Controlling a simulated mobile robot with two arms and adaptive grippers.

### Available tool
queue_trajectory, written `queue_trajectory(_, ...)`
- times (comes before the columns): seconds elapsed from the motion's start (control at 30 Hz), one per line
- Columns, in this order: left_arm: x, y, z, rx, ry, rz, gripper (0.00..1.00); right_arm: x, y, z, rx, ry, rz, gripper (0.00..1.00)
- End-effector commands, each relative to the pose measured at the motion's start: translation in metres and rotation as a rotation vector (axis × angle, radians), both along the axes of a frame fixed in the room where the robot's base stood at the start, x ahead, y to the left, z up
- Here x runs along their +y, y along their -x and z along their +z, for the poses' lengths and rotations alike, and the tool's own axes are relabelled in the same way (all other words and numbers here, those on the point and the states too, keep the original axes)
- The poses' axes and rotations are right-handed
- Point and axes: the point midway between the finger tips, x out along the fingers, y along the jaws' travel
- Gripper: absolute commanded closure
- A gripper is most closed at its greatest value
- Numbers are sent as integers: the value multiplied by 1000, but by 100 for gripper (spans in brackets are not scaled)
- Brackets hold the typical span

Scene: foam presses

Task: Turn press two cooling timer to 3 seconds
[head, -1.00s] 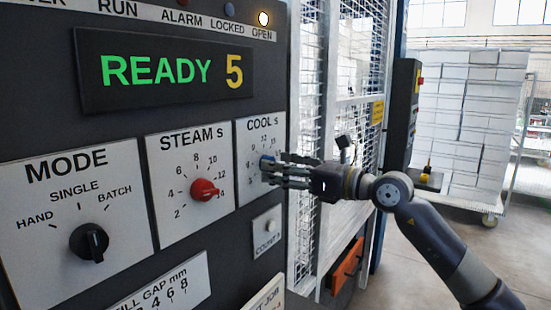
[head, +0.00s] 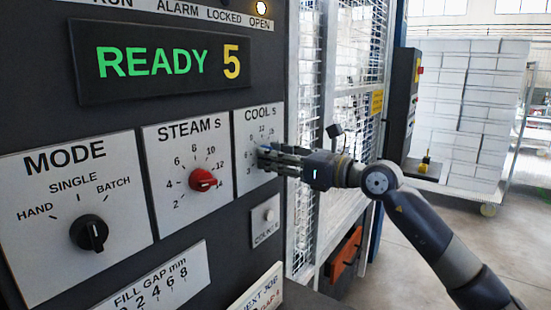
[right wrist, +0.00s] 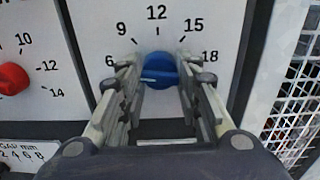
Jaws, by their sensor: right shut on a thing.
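The COOL s dial plate (head: 273,115) is the rightmost plate in the lower row of the panel. Its blue knob (right wrist: 160,70) shows between my fingers in the right wrist view, with numbers 6 to 18 visible around it. The knob's white line lies nearly level, its left end towards the 6 side; the exact value is hard to read. The 3 is hidden by a finger in that view. My right gripper (head: 266,155) reaches in from the right and is shut on the blue knob, a finger on each side. My left gripper is not in view.
The red STEAM s knob (head: 203,180) sits just left, and the black MODE knob (head: 89,233) farther left. A small pale button (head: 269,214) is below the COOL plate. The display (head: 165,63) reads READY 5. A wire mesh guard (head: 312,95) stands right of the panel.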

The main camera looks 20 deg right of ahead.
Motion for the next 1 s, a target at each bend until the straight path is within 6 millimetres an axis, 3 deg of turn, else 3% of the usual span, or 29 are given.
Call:
queue_trajectory(0.6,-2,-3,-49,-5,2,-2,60,-1,-1,-3,-254,324,-1,93)
queue_trajectory(1.0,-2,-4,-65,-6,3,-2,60,-1,-1,-1,-393,505,0,93)
